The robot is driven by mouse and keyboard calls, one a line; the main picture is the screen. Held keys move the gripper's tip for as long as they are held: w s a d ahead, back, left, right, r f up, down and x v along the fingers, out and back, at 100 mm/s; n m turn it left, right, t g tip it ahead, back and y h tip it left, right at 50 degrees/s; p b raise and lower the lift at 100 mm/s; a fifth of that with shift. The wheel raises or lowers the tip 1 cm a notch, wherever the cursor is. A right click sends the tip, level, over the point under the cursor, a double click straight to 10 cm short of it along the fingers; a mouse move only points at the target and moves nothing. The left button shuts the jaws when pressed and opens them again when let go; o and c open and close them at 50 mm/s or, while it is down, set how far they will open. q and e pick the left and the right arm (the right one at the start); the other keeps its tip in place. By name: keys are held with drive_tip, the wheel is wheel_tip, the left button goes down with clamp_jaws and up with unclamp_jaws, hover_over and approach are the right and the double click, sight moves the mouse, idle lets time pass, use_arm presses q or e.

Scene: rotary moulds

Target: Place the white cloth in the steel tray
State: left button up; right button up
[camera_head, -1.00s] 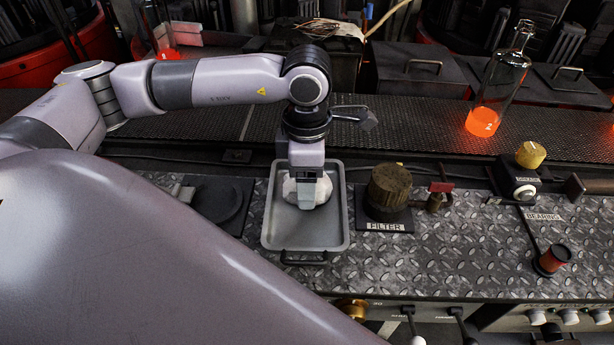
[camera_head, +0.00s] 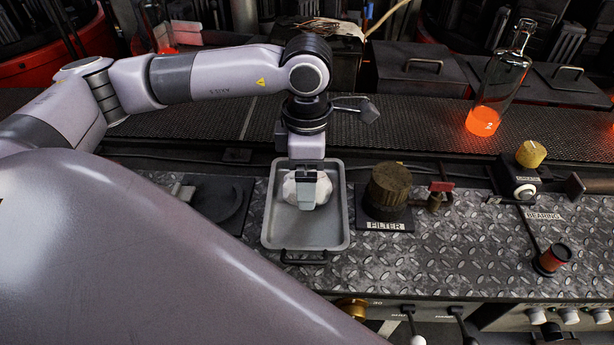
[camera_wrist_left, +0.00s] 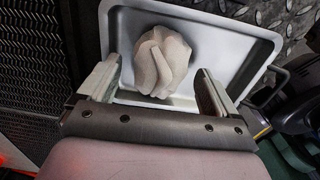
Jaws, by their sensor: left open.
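The white cloth (camera_head: 322,188) is a crumpled bundle lying in the steel tray (camera_head: 310,236). My left gripper (camera_head: 306,202) is above the tray and partly hides the cloth in the head view. In the left wrist view the left gripper (camera_wrist_left: 160,85) is open, with its fingers spread apart. The cloth (camera_wrist_left: 160,62) shows there beyond the fingertips, resting on the floor of the tray (camera_wrist_left: 228,45), with no finger closed on it. My right gripper is not in view.
A brown filter knob (camera_head: 389,188) stands just right of the tray. A flat dark round fitting (camera_head: 218,198) lies to its left. A glass bottle with glowing orange contents (camera_head: 497,90) stands on the rear ledge.

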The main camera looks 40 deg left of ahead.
use_arm(q)
wheel_tip(320, 180, up, 11)
drive_tip(key=shift+b, duration=0.35)
drive_tip(key=shift+f, duration=0.15)
